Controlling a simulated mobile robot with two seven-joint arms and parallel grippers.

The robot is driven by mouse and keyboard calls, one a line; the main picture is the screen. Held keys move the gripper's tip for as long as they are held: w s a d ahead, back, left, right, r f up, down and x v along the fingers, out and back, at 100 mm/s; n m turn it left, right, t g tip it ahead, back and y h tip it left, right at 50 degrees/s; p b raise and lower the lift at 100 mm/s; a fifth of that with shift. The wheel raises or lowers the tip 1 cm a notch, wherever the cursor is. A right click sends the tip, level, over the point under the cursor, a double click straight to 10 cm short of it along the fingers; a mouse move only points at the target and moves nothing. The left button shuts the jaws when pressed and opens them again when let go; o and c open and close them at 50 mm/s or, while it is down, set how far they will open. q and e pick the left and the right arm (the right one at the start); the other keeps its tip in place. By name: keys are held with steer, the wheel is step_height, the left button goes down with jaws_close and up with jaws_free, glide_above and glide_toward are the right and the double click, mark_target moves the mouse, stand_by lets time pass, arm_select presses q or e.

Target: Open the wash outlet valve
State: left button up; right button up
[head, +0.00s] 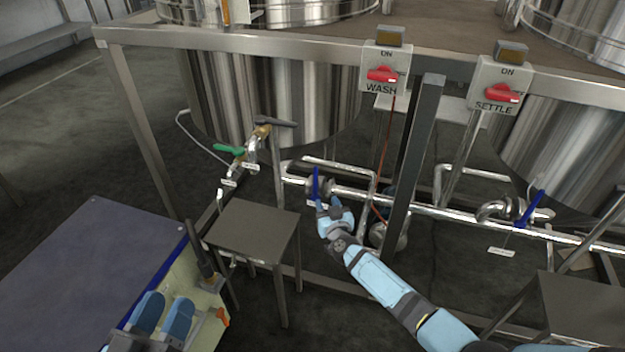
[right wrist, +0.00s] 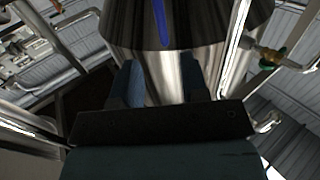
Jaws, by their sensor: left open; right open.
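A blue valve handle (head: 316,183) stands upright on the horizontal steel pipe below the WASH switch box (head: 384,72). Its small tag is too small to read, so I cannot confirm that this is the wash outlet valve. My right gripper (head: 336,211) is open, just below and right of this handle. In the right wrist view the blue handle (right wrist: 160,22) shows ahead, in line with the gap between the open fingers (right wrist: 155,85). I see no grip on it. My left gripper (head: 163,314) is open and empty at the lower left, far from the handle.
A green-handled valve (head: 228,149) sits left, and another blue handle (head: 531,207) right, near the SETTLE box (head: 501,85). A dark steel post (head: 413,150) stands right of my right gripper. A small metal table (head: 252,228) stands between my arms.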

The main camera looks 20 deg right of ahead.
mark_target(316, 179)
steer(key=w+b, duration=0.1)
steer(key=w, duration=0.2)
steer(key=w+b, duration=0.2)
steer(key=w, duration=0.1)
steer(key=w+b, duration=0.2)
steer(key=shift+w+f, duration=0.3)
steer(key=shift+w, duration=0.1)
steer(key=shift+w+r+b, duration=0.1)
steer(key=shift+w+b, duration=0.7)
steer(key=shift+w, duration=0.4)
steer(key=shift+w+r+b, duration=0.1)
steer(key=shift+w+b, duration=0.2)
steer(key=shift+w, duration=0.3)
arm_select(q)
step_height(316, 179, down, 8)
steer(key=w+m+g, duration=0.1)
steer(key=m+g, duration=0.1)
steer(key=shift+w+r, duration=0.2)
arm_select(e)
steer(key=shift+w, duration=0.1)
steer(key=shift+r, duration=0.1)
jaws_close()
